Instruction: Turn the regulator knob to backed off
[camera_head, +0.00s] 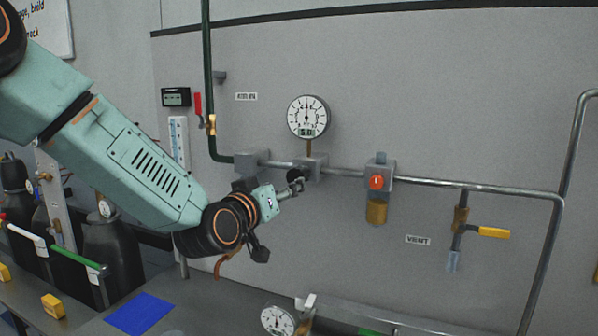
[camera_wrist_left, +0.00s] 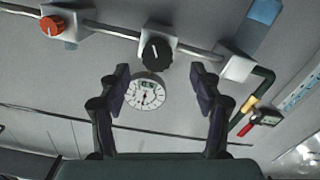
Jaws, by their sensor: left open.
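A round black knob (camera_wrist_left: 157,53) with a white pointer line sits on a grey block on the wall pipe; in the head view the black knob (camera_head: 294,175) is partly hidden by my gripper. A white dial gauge (camera_head: 307,116) stands above that block. An orange knob (camera_head: 376,183) is on another block to the right, over a brass bowl; no readable label tells which knob is the regulator's. My left gripper (camera_head: 298,184) is at the black knob. In the left wrist view its fingers (camera_wrist_left: 160,80) are open and spread, with the knob ahead between them, not gripped.
A metal pipe (camera_head: 452,185) runs along the wall. A yellow-handled valve (camera_head: 490,232) is at right and a red-handled valve (camera_head: 198,104) at left. A second gauge (camera_head: 278,320) is low in front. A blue mat (camera_head: 139,313) lies on the bench.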

